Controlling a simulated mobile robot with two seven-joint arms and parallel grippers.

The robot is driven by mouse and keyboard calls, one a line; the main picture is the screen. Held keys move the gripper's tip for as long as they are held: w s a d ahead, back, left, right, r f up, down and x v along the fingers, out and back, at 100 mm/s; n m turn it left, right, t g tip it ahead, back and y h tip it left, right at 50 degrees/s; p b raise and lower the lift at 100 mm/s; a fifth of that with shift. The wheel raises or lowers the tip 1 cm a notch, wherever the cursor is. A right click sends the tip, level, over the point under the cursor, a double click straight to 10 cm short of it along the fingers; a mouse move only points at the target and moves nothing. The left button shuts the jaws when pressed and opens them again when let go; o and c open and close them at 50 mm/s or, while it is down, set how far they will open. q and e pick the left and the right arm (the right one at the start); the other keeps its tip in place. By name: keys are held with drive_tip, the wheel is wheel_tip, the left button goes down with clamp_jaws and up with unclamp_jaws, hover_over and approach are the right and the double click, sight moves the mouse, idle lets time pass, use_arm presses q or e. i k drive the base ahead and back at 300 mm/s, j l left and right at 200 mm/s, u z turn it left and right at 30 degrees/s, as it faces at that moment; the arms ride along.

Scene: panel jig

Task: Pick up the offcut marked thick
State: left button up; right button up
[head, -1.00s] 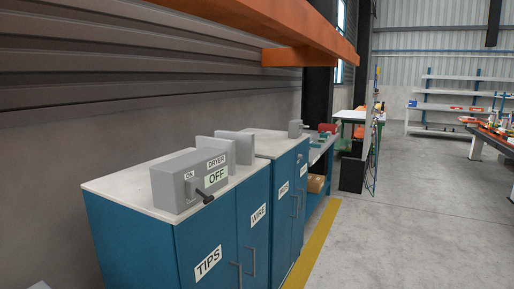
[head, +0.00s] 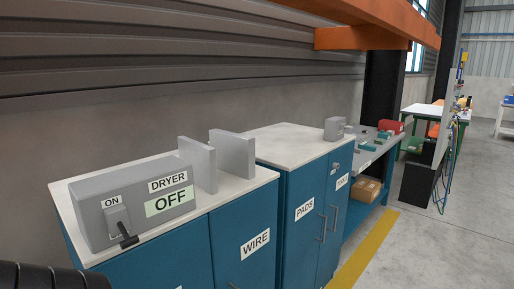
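I see no offcut with a readable "thick" mark. Two plain grey plates stand upright on the white cabinet top, a nearer one (head: 197,164) and a farther one (head: 233,158); no writing shows on them, and I cannot tell whether they are offcuts. Neither of my grippers is in view.
A grey dryer box (head: 130,204) with a lever, reading "OFF", stands on the near blue cabinet (head: 245,245). A second cabinet (head: 300,205) adjoins it, then a bench (head: 375,150) with small items. A yellow floor line (head: 366,250) runs alongside; floor to its right is clear.

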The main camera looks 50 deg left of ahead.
sight(236, 153)
drive_tip(key=i, duration=1.4)
drive_tip(key=i+u, duration=0.15)
drive_tip(key=u, duration=0.2)
drive_tip(key=i+u, duration=0.15)
drive_tip(key=u, duration=0.2)
drive_tip(key=i+l+u, duration=0.1)
drive_tip(key=u, duration=1.8)
